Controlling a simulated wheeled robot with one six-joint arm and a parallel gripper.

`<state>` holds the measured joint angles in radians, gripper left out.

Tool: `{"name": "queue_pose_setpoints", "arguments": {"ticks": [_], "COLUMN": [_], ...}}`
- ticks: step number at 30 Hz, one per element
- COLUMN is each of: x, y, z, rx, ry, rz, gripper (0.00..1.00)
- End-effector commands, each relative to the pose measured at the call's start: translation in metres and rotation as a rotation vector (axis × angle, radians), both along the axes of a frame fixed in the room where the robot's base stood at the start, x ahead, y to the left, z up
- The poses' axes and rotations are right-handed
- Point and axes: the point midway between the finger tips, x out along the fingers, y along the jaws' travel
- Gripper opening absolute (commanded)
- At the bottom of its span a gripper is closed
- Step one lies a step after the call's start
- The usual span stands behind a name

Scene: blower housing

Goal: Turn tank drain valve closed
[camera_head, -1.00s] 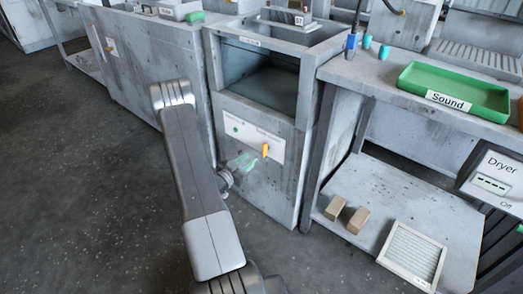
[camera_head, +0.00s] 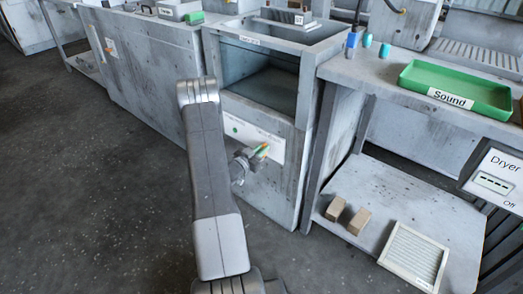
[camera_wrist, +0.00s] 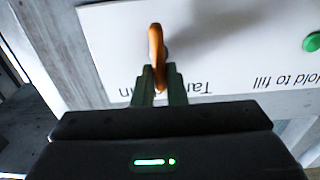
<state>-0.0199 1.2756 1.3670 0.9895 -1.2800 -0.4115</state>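The tank drain valve has an orange lever handle (camera_wrist: 156,45) on a white label panel (camera_wrist: 105,40) on the front of the grey tank cabinet (camera_head: 262,190). In the wrist view the panel lettering is upside down and the lever stands nearly upright in the picture. My gripper (camera_wrist: 161,80) is at the lever, with one dark green finger on each side of its near end. I cannot tell whether the fingers press on it or only straddle it. In the head view my gripper (camera_head: 262,152) covers most of the lever.
A green button (camera_wrist: 312,41) is on the same panel. The open tank basin is above it. To the right, a bench holds a green tray (camera_head: 490,98) labelled Sound; two tan blocks (camera_head: 346,213) and a filter panel (camera_head: 413,256) lie on its lower shelf. Open floor lies left.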

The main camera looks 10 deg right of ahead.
Motion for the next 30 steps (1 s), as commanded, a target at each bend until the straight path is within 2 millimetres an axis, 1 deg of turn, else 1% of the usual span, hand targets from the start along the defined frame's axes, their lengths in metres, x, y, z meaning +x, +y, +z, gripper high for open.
{"name": "queue_pose_setpoints", "arguments": {"ticks": [8,14,20,30], "x": [-0.0002,-0.001,-0.0027,-0.0064], "y": [0.0002,-0.0004,-0.0017,-0.0048], "z": [-0.0006,-0.003,-0.0056,-0.0086], "rx": [0.004,0.036,0.113,0.306], "ry": [-0.005,-0.047,-0.147,-0.396], "rz": [0.0,0.0,0.0,0.001], "gripper": [0.0,0.0,0.0,0.0]}}
